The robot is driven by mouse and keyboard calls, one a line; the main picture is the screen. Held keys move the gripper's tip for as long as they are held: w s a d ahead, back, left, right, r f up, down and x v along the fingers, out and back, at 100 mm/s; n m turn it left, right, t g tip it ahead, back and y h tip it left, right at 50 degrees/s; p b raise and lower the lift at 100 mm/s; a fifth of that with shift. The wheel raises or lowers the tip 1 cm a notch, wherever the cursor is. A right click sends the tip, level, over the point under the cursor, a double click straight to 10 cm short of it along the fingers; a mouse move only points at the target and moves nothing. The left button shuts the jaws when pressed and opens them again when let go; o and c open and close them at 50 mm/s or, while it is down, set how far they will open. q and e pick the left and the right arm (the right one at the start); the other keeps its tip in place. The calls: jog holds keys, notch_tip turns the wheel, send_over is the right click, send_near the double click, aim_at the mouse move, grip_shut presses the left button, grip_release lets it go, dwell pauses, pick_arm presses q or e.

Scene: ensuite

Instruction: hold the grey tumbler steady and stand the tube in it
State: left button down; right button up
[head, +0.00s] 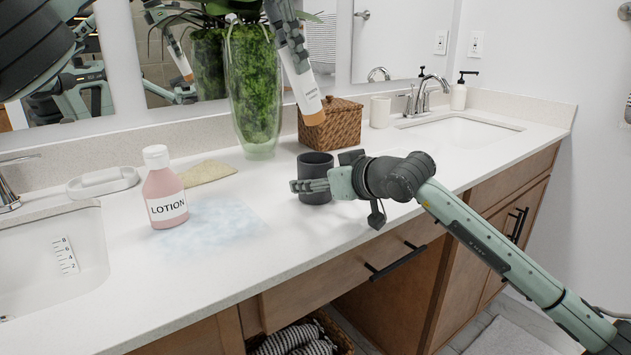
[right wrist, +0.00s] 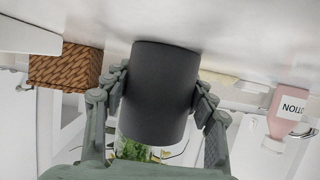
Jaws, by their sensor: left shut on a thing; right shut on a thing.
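The grey tumbler (head: 316,164) stands upright on the white counter. My right gripper (head: 313,186) is shut on it from the right side. The right wrist view, which is upside down, shows the tumbler (right wrist: 160,95) between both fingers. The tube (head: 305,90), white with an orange cap end, hangs in my left gripper (head: 292,48) at the top of the head view. It is slightly tilted with its cap end down, above the tumbler and apart from it. The tumbler's inside is mostly hidden.
A glass vase (head: 254,95) with greenery and a wicker box (head: 331,124) stand behind the tumbler. Two sinks flank the counter. The counter's front is clear.

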pick_arm(q)
notch_tip(320, 180, down, 9)
jog(key=shift+r, duration=0.2)
dwell(0.8)
jog(key=c, duration=1.5)
grip_release()
jog(key=shift+o, duration=0.2)
jog(key=shift+r, duration=0.1)
jog(key=v, duration=1.1)
jog(key=shift+r, duration=0.4)
jog(key=shift+s+a, duration=0.1)
jog(key=shift+a, duration=0.05)
pick_arm(e)
jog(key=o, duration=1.4)
